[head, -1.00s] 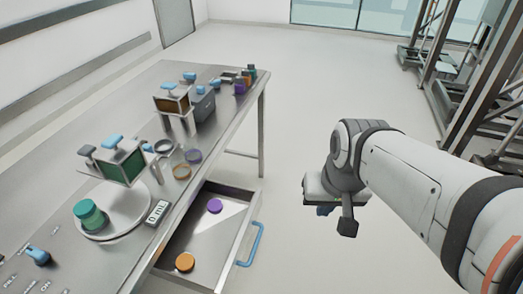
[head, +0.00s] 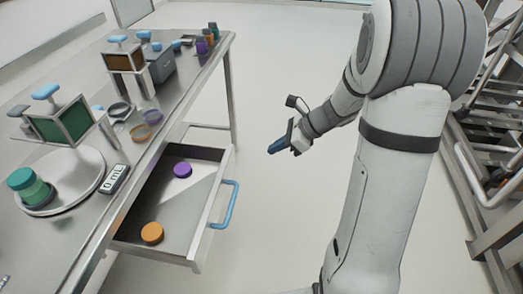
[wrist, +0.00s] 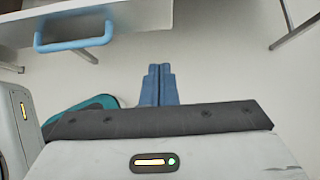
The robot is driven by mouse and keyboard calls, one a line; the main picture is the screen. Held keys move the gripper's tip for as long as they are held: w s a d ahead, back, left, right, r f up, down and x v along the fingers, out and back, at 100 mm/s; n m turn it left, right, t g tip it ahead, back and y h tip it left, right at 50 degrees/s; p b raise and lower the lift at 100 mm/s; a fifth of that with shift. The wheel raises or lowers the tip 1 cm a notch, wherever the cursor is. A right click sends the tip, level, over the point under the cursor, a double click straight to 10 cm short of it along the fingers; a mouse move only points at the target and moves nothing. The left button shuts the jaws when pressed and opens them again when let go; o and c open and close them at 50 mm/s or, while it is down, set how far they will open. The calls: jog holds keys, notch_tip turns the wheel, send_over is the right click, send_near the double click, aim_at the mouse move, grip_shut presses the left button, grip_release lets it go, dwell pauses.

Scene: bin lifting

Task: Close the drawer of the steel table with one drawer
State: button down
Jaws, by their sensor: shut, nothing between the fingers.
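The steel table (head: 165,115) stands at the left in the head view. Its one drawer (head: 196,212) is pulled out and open, with a purple round piece (head: 182,170) and an orange round piece (head: 152,233) inside. A blue handle (head: 231,207) is on the drawer's front. My gripper (head: 272,149) is in the air to the right of the drawer, apart from the handle, with its blue fingers shut and empty. In the wrist view the shut fingers (wrist: 158,84) are at the middle, and the blue handle (wrist: 75,45) is at the upper left.
On the tabletop are a round plate (head: 62,182) with a green jar (head: 30,188), a display reading 0 mL (head: 115,180), and framed stands (head: 65,122). A metal rack (head: 490,180) is at the right.

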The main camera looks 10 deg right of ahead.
aim_at(233, 163)
jog(key=w+a+f, duration=0.1)
jog(key=a+f, duration=0.1)
jog(key=a, duration=0.1)
jog(key=w+a+f+b, duration=0.1)
jog(key=a+f, duration=0.1)
jog(key=a, duration=0.1)
jog(key=w+a+f, duration=0.1)
jog(key=a+f, duration=0.1)
jog(key=a, duration=0.1)
jog(key=shift+w+a, duration=0.2)
jog(key=shift+a, duration=0.05)
